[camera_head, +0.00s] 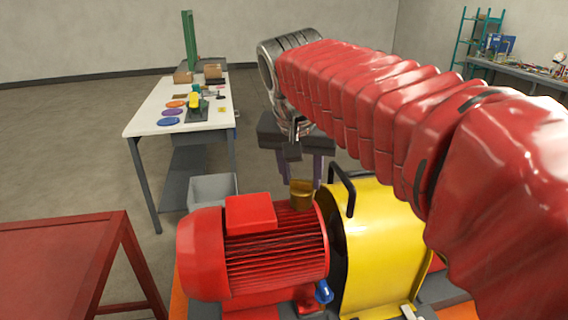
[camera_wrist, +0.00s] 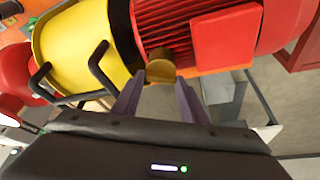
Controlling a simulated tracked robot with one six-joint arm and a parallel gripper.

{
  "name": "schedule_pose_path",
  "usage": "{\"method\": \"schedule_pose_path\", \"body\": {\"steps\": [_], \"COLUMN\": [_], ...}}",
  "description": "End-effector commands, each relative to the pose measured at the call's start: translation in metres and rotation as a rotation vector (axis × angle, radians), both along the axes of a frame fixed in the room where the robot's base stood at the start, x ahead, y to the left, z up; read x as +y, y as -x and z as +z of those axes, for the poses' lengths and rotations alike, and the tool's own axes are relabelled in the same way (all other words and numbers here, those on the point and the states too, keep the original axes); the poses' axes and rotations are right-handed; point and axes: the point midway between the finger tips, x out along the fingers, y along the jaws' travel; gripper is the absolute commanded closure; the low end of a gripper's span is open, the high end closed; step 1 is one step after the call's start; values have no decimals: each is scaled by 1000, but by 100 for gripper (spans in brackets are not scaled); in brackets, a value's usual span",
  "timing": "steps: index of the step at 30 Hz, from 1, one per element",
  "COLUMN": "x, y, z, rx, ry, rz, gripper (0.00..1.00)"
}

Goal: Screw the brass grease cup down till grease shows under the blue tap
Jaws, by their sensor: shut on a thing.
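In the wrist view the cup (camera_wrist: 161,66) sits between the tips of my two purple-grey fingers. My gripper (camera_head: 301,180) reaches it from the far side and is shut on it. The cup looks roughly upright; its thread is hidden. The blue tap (camera_head: 323,292) is low at the right end of the red housing, near the yellow guard. No grease can be made out under it at this size.
The yellow guard (camera_head: 385,240) with black handles (camera_head: 342,190) stands close to the right of the cup. A white bench (camera_head: 160,105) with coloured discs is behind at left. A grey bin (camera_head: 212,189) is behind the housing. A red table (camera_head: 60,255) is at front left.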

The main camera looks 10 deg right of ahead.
Motion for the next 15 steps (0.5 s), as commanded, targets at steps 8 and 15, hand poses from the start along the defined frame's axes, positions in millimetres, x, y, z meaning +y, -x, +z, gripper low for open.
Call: {"method": "schedule_pose_path", "body": {"steps": [8, 15], "x": [2, 3], "y": [-2, -3], "z": [0, 0], "rx": [0, 1], "ry": [1, 1], "rz": [-220, -428], "gripper": [83, 83]}}
